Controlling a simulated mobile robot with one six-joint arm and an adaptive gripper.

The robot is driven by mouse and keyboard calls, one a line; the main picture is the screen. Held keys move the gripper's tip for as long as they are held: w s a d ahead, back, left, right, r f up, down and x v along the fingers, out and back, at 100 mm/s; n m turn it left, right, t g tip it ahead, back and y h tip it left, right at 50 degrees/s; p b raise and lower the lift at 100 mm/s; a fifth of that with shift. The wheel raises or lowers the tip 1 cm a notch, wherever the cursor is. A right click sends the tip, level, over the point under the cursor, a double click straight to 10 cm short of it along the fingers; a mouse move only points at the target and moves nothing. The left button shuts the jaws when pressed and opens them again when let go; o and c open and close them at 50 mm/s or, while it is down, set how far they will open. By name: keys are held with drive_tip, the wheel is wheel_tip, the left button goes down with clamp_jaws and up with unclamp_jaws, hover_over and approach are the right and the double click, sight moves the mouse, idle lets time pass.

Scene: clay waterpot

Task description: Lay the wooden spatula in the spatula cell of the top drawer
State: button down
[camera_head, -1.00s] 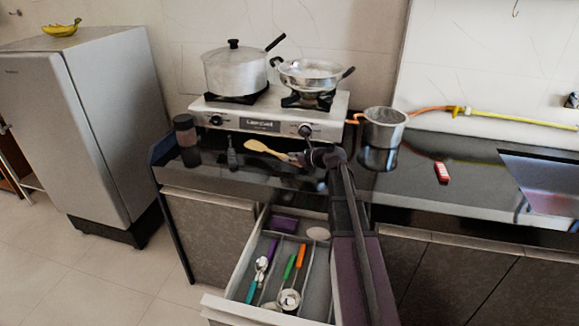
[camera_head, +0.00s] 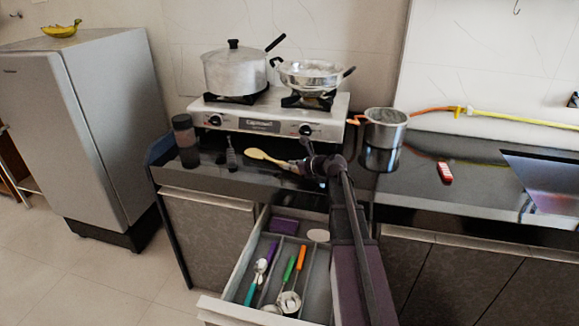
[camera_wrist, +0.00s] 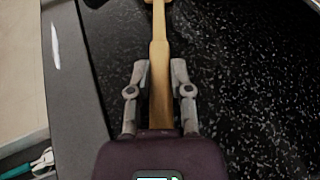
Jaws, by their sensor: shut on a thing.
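The wooden spatula (camera_head: 262,156) is over the dark counter in front of the stove, its pale head to the left. I cannot tell whether it touches the counter. My gripper (camera_head: 303,166) is shut on its handle; in the wrist view the handle (camera_wrist: 160,85) runs between the two fingers (camera_wrist: 160,72). The top drawer (camera_head: 237,282) is pulled open below the counter. Its left cell holds spoons and a purple-handled utensil, its middle cell green- and orange-handled utensils. The right long cell (camera_head: 318,275) looks empty, but my arm hides part of it.
A stove (camera_head: 265,117) with a lidded pot (camera_head: 233,75) and a pan (camera_head: 312,74) stands behind. A dark jar (camera_head: 184,130) is left, a metal pot (camera_head: 385,128) right. A purple block (camera_head: 285,226) and a pale round item (camera_head: 318,235) lie at the drawer's back.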

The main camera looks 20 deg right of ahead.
drive_tip(key=c, duration=0.5)
unclamp_jaws()
drive_tip(key=shift+c, duration=0.2)
drive_tip(key=shift+r, duration=0.15)
drive_tip(key=shift+s+d+r+p, duration=0.1)
drive_tip(key=shift+s+p, duration=0.05)
drive_tip(key=shift+p, duration=0.25)
drive_tip(key=p+v, duration=0.3)
drive_tip(key=v, duration=0.7)
drive_tip(key=shift+s+d+r+p, duration=0.15)
drive_tip(key=shift+s+r+p, duration=0.05)
drive_tip(key=shift+p, duration=0.2)
drive_tip(key=shift+s+d+r, duration=0.1)
drive_tip(key=shift+s+d, duration=0.2)
drive_tip(key=shift+s, duration=0.1)
